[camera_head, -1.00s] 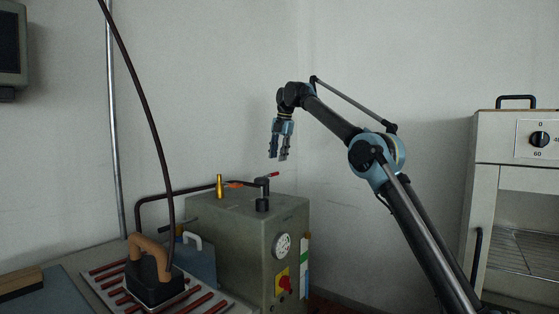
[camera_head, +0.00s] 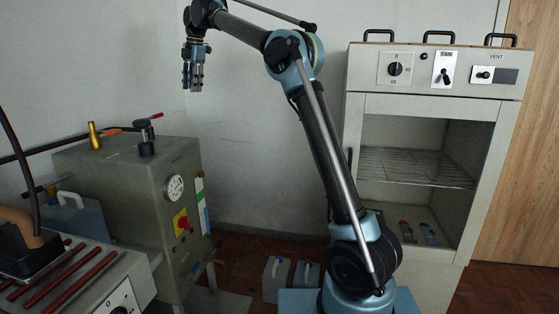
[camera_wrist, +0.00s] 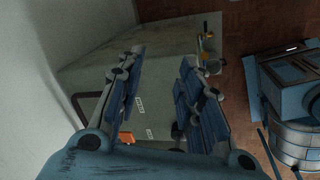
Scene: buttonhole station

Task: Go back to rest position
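My gripper (camera_head: 193,77) hangs at the end of my raised arm in the head view, pointing down. It is in the air to the upper right of the green-grey boiler box (camera_head: 120,175), clear of it. In the wrist view my gripper (camera_wrist: 155,85) shows two blue fingers standing well apart. Nothing is between them except the view of the box top below. The gripper is open and empty.
A cabinet (camera_head: 430,105) with an open chamber and wire shelf stands right of my arm. An iron (camera_head: 30,250) rests on a rack at lower left. Two containers (camera_head: 276,280) stand on the floor behind my base. The wall space around the gripper is free.

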